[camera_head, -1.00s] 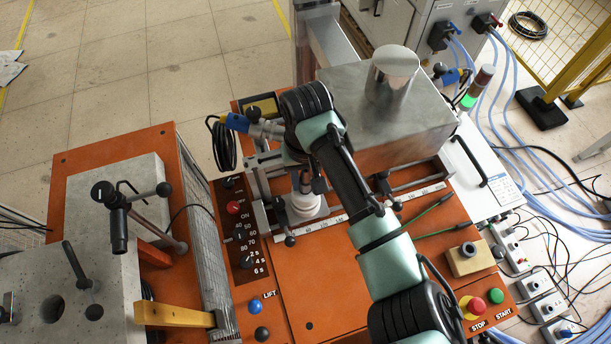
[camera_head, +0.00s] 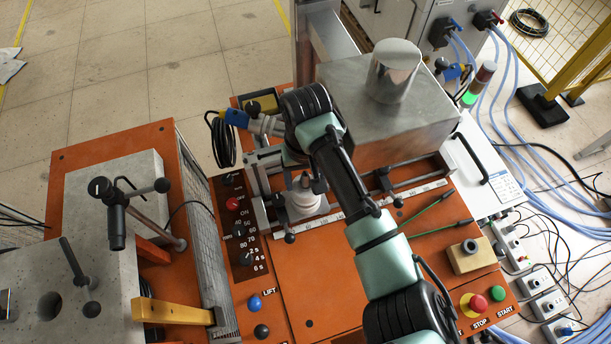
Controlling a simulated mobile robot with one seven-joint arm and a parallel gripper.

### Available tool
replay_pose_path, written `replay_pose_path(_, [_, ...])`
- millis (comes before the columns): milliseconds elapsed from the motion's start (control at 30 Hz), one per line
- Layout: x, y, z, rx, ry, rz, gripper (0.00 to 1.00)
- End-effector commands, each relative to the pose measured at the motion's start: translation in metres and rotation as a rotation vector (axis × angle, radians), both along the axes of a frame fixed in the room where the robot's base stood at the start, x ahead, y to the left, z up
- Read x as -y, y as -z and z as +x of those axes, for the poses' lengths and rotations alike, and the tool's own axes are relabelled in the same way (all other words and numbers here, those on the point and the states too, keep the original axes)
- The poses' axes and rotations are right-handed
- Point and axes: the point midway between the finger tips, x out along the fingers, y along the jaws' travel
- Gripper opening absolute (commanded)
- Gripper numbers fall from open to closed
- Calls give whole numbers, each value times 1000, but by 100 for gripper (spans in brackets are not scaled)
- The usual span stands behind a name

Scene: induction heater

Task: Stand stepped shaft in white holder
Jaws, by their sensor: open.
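The white holder (camera_head: 301,206) stands on the orange machine top, just behind the white scale strip. The stepped shaft (camera_head: 306,182) is a small grey metal piece that appears upright in the holder; its lower end is hidden, so how deep it sits cannot be told. My gripper (camera_head: 304,172) points down at the shaft's upper part and is open. Its fingers are small and partly hidden under my wrist, so any contact with the shaft cannot be seen.
A grey block with a metal cylinder (camera_head: 393,72) stands behind and right. Slide rails and clamps flank the holder. A control panel (camera_head: 237,230) with knobs lies left, start and stop buttons (camera_head: 478,302) at front right.

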Motion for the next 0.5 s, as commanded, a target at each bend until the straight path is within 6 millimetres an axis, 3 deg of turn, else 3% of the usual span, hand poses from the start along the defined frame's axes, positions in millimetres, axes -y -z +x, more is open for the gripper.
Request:
replay_pose_path(267, [-1, -10, 1, 2, -1, 1, 71])
replay_pose_path(500, [-1, -58, 1, 5, -1, 0, 71])
